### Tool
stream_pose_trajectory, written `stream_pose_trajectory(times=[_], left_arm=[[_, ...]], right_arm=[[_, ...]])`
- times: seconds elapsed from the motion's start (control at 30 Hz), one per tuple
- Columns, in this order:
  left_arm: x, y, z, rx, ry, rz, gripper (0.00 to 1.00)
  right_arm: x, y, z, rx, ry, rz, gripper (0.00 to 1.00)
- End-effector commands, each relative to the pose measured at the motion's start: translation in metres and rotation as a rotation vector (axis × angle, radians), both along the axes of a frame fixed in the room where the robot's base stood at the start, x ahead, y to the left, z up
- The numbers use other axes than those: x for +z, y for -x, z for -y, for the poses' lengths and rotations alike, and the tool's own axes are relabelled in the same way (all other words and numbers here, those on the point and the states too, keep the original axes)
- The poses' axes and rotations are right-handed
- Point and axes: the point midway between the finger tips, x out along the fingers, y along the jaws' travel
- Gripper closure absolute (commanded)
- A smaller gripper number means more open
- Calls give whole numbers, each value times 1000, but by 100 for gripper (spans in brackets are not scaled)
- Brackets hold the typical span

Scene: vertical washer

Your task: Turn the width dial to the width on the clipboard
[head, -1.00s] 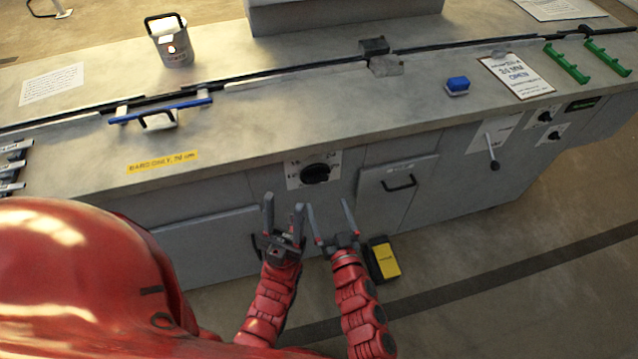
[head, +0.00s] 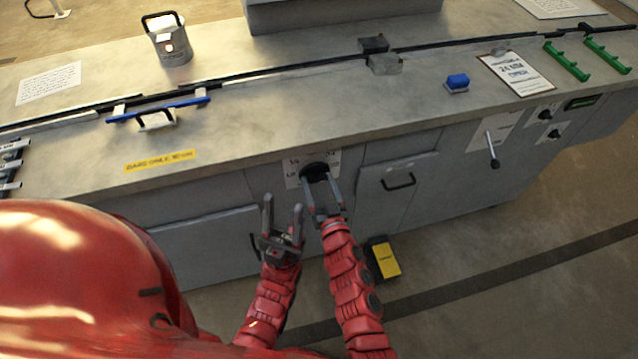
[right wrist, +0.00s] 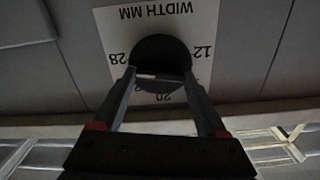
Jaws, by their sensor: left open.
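The black width dial (head: 316,168) sits on a white plate on the counter's front; the right wrist view shows the dial (right wrist: 160,55) with upside-down "WIDTH MM" and the numbers 28, 20 and 12. A small pale mark shows low on its face. My right gripper (head: 320,180) has its fingertips at the dial, one finger on each side; in the right wrist view I cannot tell whether the fingers (right wrist: 160,76) press on it. My left gripper (head: 283,206) is open and empty, lower left of the dial. The clipboard (head: 516,72) lies on the counter; its number is blurred, perhaps 24 MM.
A drawer (head: 395,190) with a black handle is right of the dial. A lever (head: 491,150) and small knobs (head: 545,115) are farther right. A yellow-black box (head: 384,258) is on the floor below. A blue block (head: 457,82) and green racks (head: 567,62) lie on the counter.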

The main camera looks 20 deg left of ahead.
Motion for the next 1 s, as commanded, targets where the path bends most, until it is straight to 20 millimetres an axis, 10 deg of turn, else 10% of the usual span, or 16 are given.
stream_pose_trajectory(times=[0.3, 1.0], left_arm=[[0, 0, 0, 0, 0, 0, 50], [-12, 0, 0, 0, 0, 0, 50]], right_arm=[[0, 0, 0, 0, 0, 0, 81], [-3, 2, -2, 3, 289, 194, 81]])
